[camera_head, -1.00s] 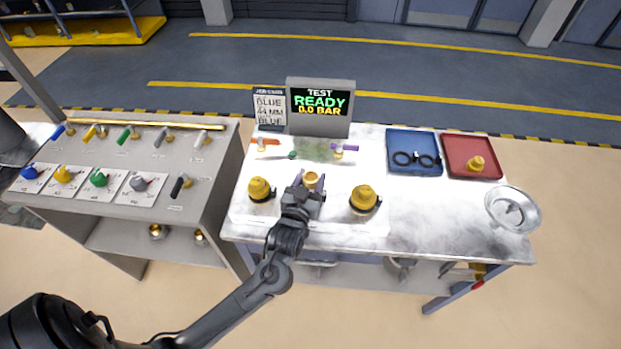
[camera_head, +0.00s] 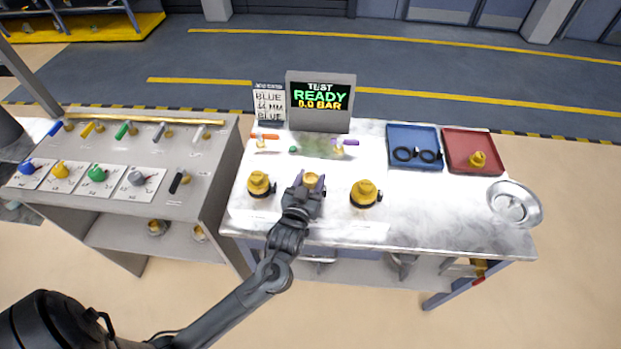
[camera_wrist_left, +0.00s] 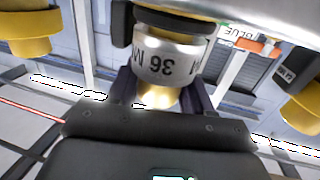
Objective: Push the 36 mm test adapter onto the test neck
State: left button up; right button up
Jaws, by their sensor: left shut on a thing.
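My left gripper (camera_head: 310,185) is over the middle of the bench front, between two brass fittings, left (camera_head: 259,186) and right (camera_head: 365,193). It is shut on the 36 mm test adapter, whose brass end (camera_head: 312,179) shows between the fingers. In the left wrist view the adapter (camera_wrist_left: 168,62) is a silver collar with upside-down "36 MM" lettering, brass at its lower end, and the fingers (camera_wrist_left: 160,92) are on either side. Black and brass parts adjoin its upper end. I cannot tell how far the adapter sits on the test neck, which is hidden. My right gripper is out of view.
A screen (camera_head: 320,98) reads "TEST READY 0.0 BAR". A blue tray (camera_head: 412,132), a red tray (camera_head: 470,135) and a metal bowl (camera_head: 514,204) are at the right.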

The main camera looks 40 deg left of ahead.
pick_arm(q)
jog(key=shift+f, duration=0.15)
jog(key=o, duration=1.2)
jog(key=shift+s, duration=0.1)
jog(key=shift+s+d, duration=0.1)
jog(key=shift+s, duration=0.05)
jog(key=v, duration=1)
jog(key=shift+s+p, duration=0.2)
jog(key=shift+p, duration=0.1)
jog(key=shift+f, duration=0.1)
